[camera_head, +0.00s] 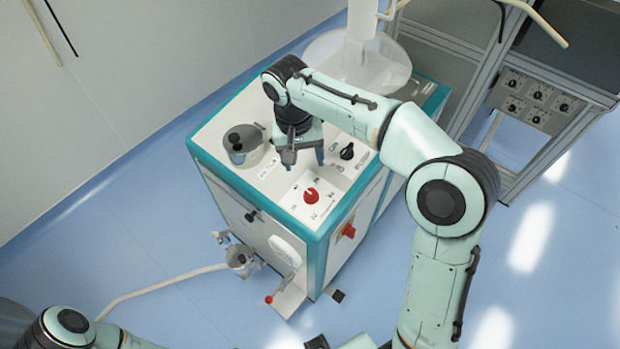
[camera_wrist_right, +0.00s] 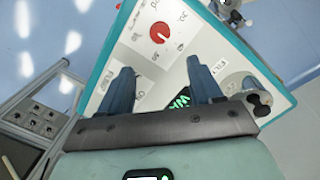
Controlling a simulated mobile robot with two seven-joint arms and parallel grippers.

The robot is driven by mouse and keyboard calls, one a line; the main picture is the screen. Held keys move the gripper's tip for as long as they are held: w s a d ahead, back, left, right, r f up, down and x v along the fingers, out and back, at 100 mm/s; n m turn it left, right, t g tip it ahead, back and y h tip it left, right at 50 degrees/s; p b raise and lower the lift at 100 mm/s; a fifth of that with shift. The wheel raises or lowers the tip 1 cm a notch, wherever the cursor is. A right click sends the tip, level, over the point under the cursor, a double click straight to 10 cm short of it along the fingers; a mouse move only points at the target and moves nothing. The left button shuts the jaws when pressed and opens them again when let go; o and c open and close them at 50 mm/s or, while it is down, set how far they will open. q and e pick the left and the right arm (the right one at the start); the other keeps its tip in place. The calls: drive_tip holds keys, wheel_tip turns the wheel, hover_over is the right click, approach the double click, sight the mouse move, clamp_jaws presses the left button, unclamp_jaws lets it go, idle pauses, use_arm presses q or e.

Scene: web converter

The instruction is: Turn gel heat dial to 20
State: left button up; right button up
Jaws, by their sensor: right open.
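A red dial (camera_head: 311,195) with a white pointer sits on the white top of the teal-edged machine (camera_head: 232,182); it also shows in the right wrist view (camera_wrist_right: 160,32). A black dial (camera_head: 347,152) sits behind it, to the right. The markings are too small to tell which one is the gel heat dial. My right gripper (camera_head: 305,159) is open and empty above the panel, pointing down, behind the red dial and left of the black dial. In the right wrist view its fingers (camera_wrist_right: 162,78) are spread, apart from the red dial. My left gripper is out of view.
A lidded metal pot (camera_head: 245,145) stands on the panel, left of my right gripper. A clear bowl (camera_head: 357,62) is at the machine's back. A red switch (camera_head: 348,230) is on its side. A cabinet with several knobs (camera_head: 538,95) stands at right. A hose (camera_head: 160,288) crosses the floor.

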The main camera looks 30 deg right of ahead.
sight(310, 192)
drive_tip(key=f, duration=0.4)
drive_tip(key=f+b, duration=0.1)
drive_tip(key=f, duration=0.3)
drive_tip(key=s+d+f, duration=0.1)
drive_tip(key=f, duration=0.2)
drive_tip(key=shift+f+b, duration=0.4)
drive_tip(key=shift+f, duration=0.5)
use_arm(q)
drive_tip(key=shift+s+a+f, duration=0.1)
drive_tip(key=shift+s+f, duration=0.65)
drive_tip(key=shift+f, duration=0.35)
use_arm(e)
drive_tip(key=c, duration=1)
